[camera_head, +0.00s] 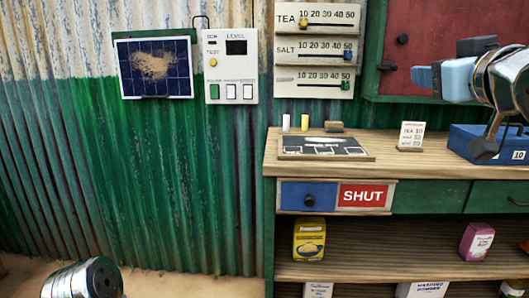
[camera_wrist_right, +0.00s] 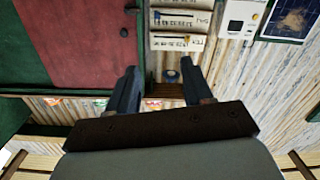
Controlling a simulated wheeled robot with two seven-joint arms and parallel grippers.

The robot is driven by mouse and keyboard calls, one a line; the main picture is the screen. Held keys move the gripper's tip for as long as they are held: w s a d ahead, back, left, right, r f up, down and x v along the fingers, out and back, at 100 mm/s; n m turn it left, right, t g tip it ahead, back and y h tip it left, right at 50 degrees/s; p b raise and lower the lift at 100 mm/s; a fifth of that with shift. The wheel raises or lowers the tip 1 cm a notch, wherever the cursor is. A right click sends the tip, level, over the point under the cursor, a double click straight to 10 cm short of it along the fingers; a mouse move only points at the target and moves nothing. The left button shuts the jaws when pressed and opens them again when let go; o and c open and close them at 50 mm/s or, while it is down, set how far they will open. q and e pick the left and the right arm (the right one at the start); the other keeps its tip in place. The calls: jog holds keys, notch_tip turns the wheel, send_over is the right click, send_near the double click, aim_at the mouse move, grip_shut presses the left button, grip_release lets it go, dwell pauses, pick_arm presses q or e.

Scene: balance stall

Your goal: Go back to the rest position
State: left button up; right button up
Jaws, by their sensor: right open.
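My right gripper (camera_head: 425,78) is at the upper right in the head view, raised above the counter, with its blue fingers pointing left in front of the red shutter (camera_head: 400,65). In the right wrist view the two dark fingers of my right gripper (camera_wrist_right: 158,90) stand apart with nothing held between them. A small round dark knob (camera_wrist_right: 172,76) shows beyond the gap. My left gripper is not in either view; only a shiny metal part of my left arm shows at the bottom left of the head view.
The wooden counter (camera_head: 420,160) holds a slate board (camera_head: 325,147), chalks, a price card (camera_head: 411,136) and a blue box (camera_head: 487,142) below my right arm. Slider boards (camera_head: 317,50), a level panel (camera_head: 231,66) and a solar panel (camera_head: 154,67) hang on the corrugated wall. The drawer sign reads SHUT (camera_head: 362,196).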

jog(key=w+a+f+g+y, duration=0.15)
jog(key=w+f, duration=0.25)
jog(key=f, duration=0.4)
jog(key=w+a+f+n+g+y, duration=0.1)
jog(key=w+a+f+g, duration=0.15)
jog(key=w+f, duration=0.4)
jog(key=w+a+f+g+y, duration=0.1)
jog(key=w+a+f, duration=0.2)
jog(key=f, duration=0.6)
jog(key=a+f+g+y, duration=0.1)
jog(key=a+f+g, duration=0.15)
jog(key=f, duration=0.95)
jog(key=a+f+g, duration=0.1)
jog(key=a+f, duration=0.2)
jog(key=f, duration=1)
jog(key=s+a+f+m+g, duration=0.15)
jog(key=s+f, duration=0.35)
jog(key=f, duration=0.6)
jog(key=s+a+f+m+g, duration=0.1)
jog(key=s+a+f+g, duration=0.15)
jog(key=s+f, duration=0.6)
jog(key=s+f+m+g, duration=0.2)
jog(key=s+f+g, duration=0.2)
jog(key=s+f, duration=1)
jog(key=shift+s+d+f, duration=0.2)
jog(key=shift+s+d, duration=0.05)
jog(key=shift+d, duration=0.05)
